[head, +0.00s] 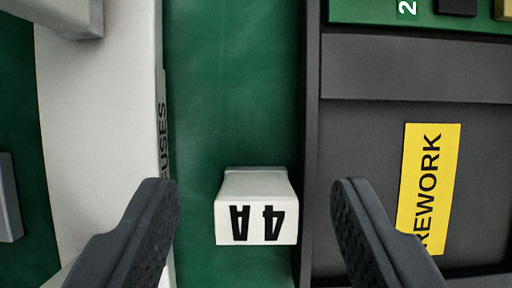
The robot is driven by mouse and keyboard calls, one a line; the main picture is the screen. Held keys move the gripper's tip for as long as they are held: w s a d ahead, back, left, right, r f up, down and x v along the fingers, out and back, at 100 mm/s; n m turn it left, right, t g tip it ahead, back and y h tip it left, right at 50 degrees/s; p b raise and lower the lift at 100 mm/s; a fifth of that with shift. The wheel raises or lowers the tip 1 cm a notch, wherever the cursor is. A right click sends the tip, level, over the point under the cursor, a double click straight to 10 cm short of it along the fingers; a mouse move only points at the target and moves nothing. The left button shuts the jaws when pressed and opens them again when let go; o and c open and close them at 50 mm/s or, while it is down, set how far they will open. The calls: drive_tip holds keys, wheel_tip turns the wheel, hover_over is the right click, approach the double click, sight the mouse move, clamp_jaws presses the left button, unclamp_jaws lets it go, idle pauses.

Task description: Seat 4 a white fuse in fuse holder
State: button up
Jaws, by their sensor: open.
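A white fuse (256,205), a small block marked "4 A" that reads upside down, sits on the green surface between a white tray and a dark tray. My gripper (253,188) is open, with one dark finger to the left of the fuse and one to the right. In the picture the fuse lies between the fingers, with a gap on both sides and neither finger touching it. Whether the fingertips are down at its height, I cannot tell. No fuse holder can be made out in this view.
A white tray (100,120) with "FUSES" on its side stands close on the left. A dark tray (360,150) with a yellow "REWORK" label (429,185) is close on the right, its wall near the fuse. The green strip (235,85) above the fuse is clear.

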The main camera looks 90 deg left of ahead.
clamp_jaws()
drive_tip(key=shift+r, duration=0.1)
